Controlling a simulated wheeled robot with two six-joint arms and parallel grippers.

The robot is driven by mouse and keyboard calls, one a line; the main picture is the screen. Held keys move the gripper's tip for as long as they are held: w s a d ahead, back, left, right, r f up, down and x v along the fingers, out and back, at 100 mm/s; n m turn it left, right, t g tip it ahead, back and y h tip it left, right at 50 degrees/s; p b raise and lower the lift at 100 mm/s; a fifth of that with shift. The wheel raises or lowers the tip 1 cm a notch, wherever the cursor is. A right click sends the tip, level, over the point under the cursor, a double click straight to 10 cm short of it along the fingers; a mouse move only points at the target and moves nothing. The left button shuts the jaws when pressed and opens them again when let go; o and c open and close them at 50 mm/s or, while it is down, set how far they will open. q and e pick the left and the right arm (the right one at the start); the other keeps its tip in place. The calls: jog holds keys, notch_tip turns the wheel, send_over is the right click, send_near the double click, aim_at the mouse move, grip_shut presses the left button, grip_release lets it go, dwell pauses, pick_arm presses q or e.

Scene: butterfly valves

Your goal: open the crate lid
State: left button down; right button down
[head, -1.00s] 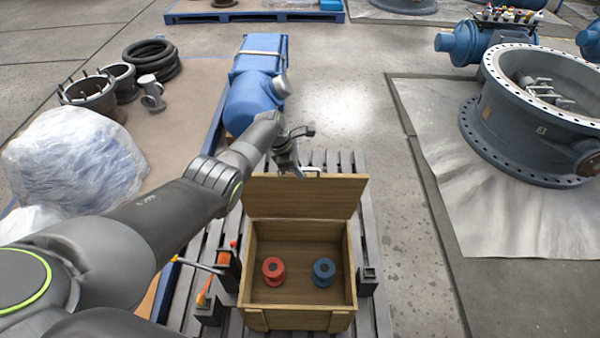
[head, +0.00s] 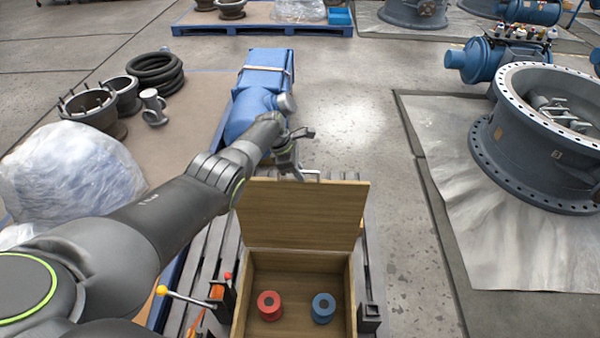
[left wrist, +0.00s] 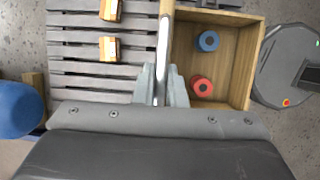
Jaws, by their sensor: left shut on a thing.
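The wooden crate (head: 240,292) stands on a slatted grey pallet, and its lid (head: 300,214) is swung up and back, leaving the crate open. Inside lie a red spool (head: 269,305) and a blue spool (head: 323,307). They also show in the left wrist view as a red spool (left wrist: 201,86) and a blue spool (left wrist: 207,41). My left gripper (head: 296,172) is at the lid's far upper edge. In the left wrist view its fingers are shut on the lid's metal handle (left wrist: 163,50), and the lid is seen edge-on. My right gripper is not in view.
Black brackets with a yellow-knobbed lever (head: 185,295) stand left of the crate, and a black block (head: 370,318) stands right. A blue valve body (head: 255,105) lies behind my arm. Plastic-wrapped goods (head: 70,175) are at left. A large flanged ring (head: 545,130) stands right; the floor between is clear.

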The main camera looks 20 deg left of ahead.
pick_arm(q)
jog(key=shift+s+d, duration=0.1)
jog(key=c, duration=1.5)
grip_release()
jog(key=shift+a+r+p, duration=0.2)
jog(key=shift+r+p, duration=0.25)
jog(key=shift+r, duration=0.15)
jog(key=p+v, duration=0.2)
jog(key=v, duration=1.4)
jog(key=shift+r, duration=0.1)
